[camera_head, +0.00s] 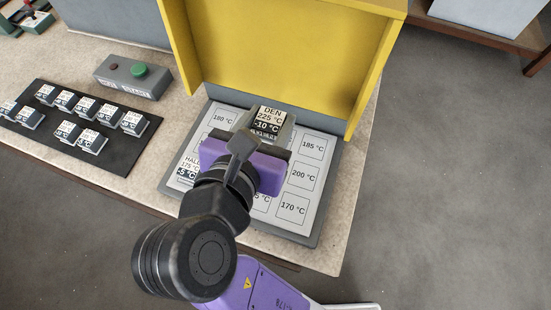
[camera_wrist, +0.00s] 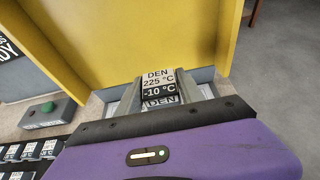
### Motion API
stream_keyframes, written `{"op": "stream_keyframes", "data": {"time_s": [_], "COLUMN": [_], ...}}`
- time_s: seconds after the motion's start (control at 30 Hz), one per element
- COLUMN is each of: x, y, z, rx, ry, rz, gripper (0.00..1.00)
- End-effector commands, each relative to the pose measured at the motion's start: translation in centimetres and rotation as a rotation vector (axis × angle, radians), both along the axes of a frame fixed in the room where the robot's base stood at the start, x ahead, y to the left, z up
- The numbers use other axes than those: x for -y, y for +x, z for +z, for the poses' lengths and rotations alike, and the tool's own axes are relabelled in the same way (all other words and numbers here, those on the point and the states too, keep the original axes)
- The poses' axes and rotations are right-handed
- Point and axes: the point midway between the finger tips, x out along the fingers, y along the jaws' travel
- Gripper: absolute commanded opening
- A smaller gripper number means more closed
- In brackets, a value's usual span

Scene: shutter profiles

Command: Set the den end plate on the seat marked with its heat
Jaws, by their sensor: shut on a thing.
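The den end plate (camera_head: 270,117) is a small grey block with a label reading DEN, 225 °C and, on a black band, -10 °C. My gripper (camera_head: 262,135) is shut on it, over the back middle of the seat board (camera_head: 326,150). In the wrist view the den end plate (camera_wrist: 158,84) shows between the fingers of my gripper (camera_wrist: 166,96). I cannot tell whether it touches the board. Seats marked 180 °C, 185 °C, 200 °C and 170 °C are readable. My gripper and arm hide the middle seats, and only "5 °C" shows on the front middle one.
A HALL block (camera_head: 188,170) marked 175 °C, -5 °C sits at the board's left. A yellow guard (camera_head: 280,50) stands behind and beside the board. A black tray (camera_head: 110,155) with several labelled blocks and a grey button box (camera_head: 133,77) lie to the left.

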Motion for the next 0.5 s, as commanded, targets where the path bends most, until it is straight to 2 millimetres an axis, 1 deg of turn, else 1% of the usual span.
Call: {"op": "stream_keyframes", "data": {"time_s": [0.03,0.1,0.2,0.3,0.4,0.5], "x": [0.0,0.1,0.0,0.0,0.0,0.0], "y": [-0.1,-0.1,-0.1,0.0,0.0,0.0], "z": [-1.6,-3.3,-5.7,-7.6,-8.9,-9.5], "rx": [-0.004,-0.004,-0.003,-0.002,-0.001,0.001], "ry": [-0.006,-0.005,-0.006,-0.005,-0.003,-0.001], "rz": [0.001,0.0,0.0,0.001,0.0,0.0], "gripper": [0.04,0.04,0.04,0.04,0.04,0.04]}}
